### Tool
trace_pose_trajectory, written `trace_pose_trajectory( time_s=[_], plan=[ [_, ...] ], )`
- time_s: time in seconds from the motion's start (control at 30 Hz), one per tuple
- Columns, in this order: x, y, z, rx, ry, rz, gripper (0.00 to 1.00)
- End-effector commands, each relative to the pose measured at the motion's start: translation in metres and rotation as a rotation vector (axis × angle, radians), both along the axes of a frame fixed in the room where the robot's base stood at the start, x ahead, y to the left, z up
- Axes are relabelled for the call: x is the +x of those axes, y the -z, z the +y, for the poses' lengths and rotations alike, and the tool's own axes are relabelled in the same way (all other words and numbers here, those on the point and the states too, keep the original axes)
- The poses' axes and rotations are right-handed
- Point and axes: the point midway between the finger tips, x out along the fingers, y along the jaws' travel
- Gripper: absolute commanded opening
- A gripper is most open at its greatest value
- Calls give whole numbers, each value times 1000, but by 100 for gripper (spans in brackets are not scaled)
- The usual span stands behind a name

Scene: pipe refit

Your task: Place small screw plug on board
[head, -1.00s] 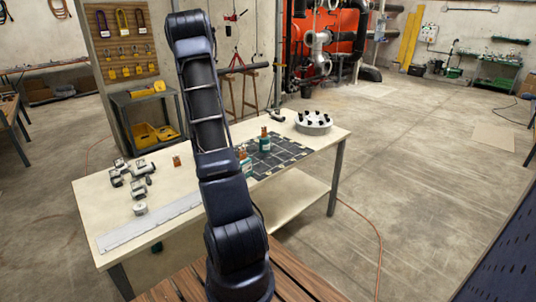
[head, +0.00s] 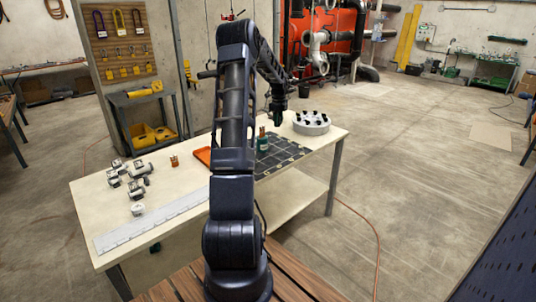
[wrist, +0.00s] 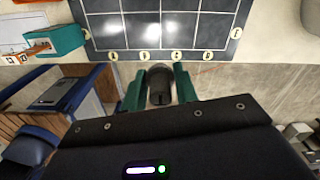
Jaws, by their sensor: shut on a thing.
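My gripper (wrist: 160,88) is shut on a short dark cylinder, the small screw plug (wrist: 159,86), held between its two green fingers in the wrist view. The board (wrist: 165,28) is a dark panel with a pale grid and small round marks along its edge. In the wrist view it lies just above the fingertips. In the head view my gripper (head: 277,117) hangs above the far side of the board (head: 285,156). The plug cannot be made out there. I cannot tell the height of the plug over the board.
A green object with a copper-coloured top (head: 262,139) stands at the board's left side. A round white holder with black knobs (head: 311,123) stands behind the board. An orange tray (head: 203,156), pipe fittings (head: 136,171) and a grey strip (head: 148,226) lie on the table's left.

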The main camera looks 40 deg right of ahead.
Motion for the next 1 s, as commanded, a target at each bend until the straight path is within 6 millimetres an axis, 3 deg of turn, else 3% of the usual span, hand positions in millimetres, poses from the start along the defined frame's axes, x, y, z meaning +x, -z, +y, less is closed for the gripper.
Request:
trace_pose_trajectory(
  time_s=[0.7, 1.0],
  plan=[
    [-2, 140, -1, 4, 4, 2, 8],
    [-2, 160, -1, 2, 3, 1, 8]
  ],
)
